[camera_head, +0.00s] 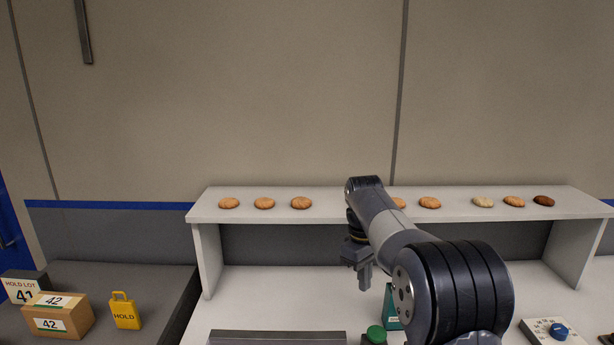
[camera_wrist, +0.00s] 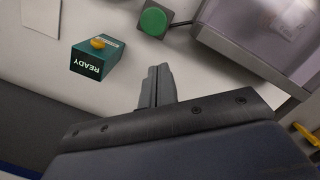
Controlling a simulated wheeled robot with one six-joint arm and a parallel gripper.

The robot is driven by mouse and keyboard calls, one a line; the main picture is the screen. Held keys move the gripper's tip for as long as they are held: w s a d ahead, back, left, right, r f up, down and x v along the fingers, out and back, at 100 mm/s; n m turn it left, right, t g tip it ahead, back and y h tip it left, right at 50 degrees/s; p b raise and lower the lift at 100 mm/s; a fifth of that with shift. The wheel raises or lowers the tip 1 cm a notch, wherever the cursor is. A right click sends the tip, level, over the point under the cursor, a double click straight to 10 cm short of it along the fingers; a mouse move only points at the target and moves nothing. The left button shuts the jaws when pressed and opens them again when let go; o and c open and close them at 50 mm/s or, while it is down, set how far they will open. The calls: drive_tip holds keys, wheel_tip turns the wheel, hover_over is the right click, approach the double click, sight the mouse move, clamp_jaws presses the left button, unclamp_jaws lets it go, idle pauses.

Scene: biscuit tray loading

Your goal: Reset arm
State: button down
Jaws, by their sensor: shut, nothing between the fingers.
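My gripper (camera_head: 365,277) hangs below my arm's wrist in the head view, in front of the raised shelf and above the work surface. In the wrist view my gripper (camera_wrist: 157,72) has its two fingers together with nothing between them. It is apart from everything around it. A green box marked READY (camera_wrist: 97,60) with a small orange-yellow piece on top lies left of the fingers in the wrist view. A green round button (camera_wrist: 153,21) on a grey base is beyond the fingertips.
The white shelf (camera_head: 340,212) bears several biscuits, such as one at its left (camera_head: 229,203); my arm hides part of it. A yellow HOLD tag (camera_head: 124,311) and a cardboard box marked 42 (camera_head: 57,325) are at left. A blue knob panel (camera_head: 557,331) is at right.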

drive_tip(key=s+f+p, duration=0.1)
drive_tip(key=d+f+p, duration=0.1)
drive_tip(key=f, duration=0.1)
drive_tip(key=s+d+f+p, duration=0.1)
drive_tip(key=shift+s+d+f+p, duration=0.25)
drive_tip(key=shift+s+f+p, duration=0.1)
drive_tip(key=shift+p, duration=0.05)
drive_tip(key=shift+r+p, duration=0.35)
drive_tip(key=shift+p, duration=0.05)
wheel_tip(320, 180, up, 3)
drive_tip(key=w+a+b, duration=0.2)
drive_tip(key=b, duration=0.1)
drive_tip(key=s+d+f+p, duration=0.1)
drive_tip(key=p, duration=0.1)
drive_tip(key=s+d+f+p, duration=0.1)
drive_tip(key=f+p, duration=0.1)
drive_tip(key=p, duration=0.1)
drive_tip(key=shift+w+a+r+p, duration=0.1)
drive_tip(key=shift+r+p, duration=0.55)
drive_tip(key=shift+r, duration=0.1)
